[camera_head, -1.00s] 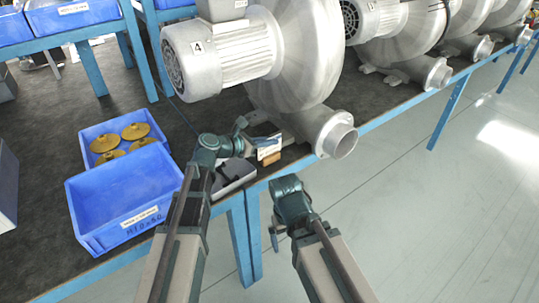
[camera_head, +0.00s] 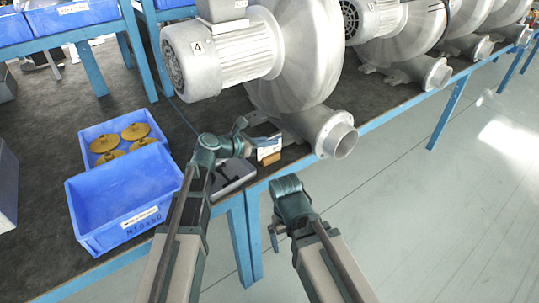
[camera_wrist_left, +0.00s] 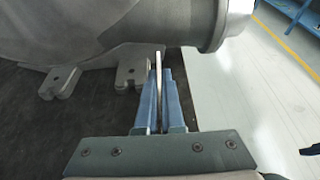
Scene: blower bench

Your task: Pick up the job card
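The job card (camera_head: 269,149) is a small pale card standing upright near the bench's front edge, below the blower's outlet. In the left wrist view the card (camera_wrist_left: 158,75) shows edge-on as a thin pale strip between my two blue fingers. My left gripper (camera_head: 259,140) reaches it from the left, and its fingers (camera_wrist_left: 160,98) lie close against both faces with no clear gap. A small tan block (camera_head: 266,160) is right below the card; I cannot tell whether they touch. My right gripper (camera_head: 275,238) hangs in front of the bench, away from the card; its fingers are unclear.
A large grey blower (camera_head: 300,60) stands just behind the card. A grey tray (camera_head: 236,172) lies beside my left wrist. A blue bin (camera_head: 100,215) and another with yellow discs (camera_head: 152,127) stand at left. Open floor (camera_head: 420,210) is at right.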

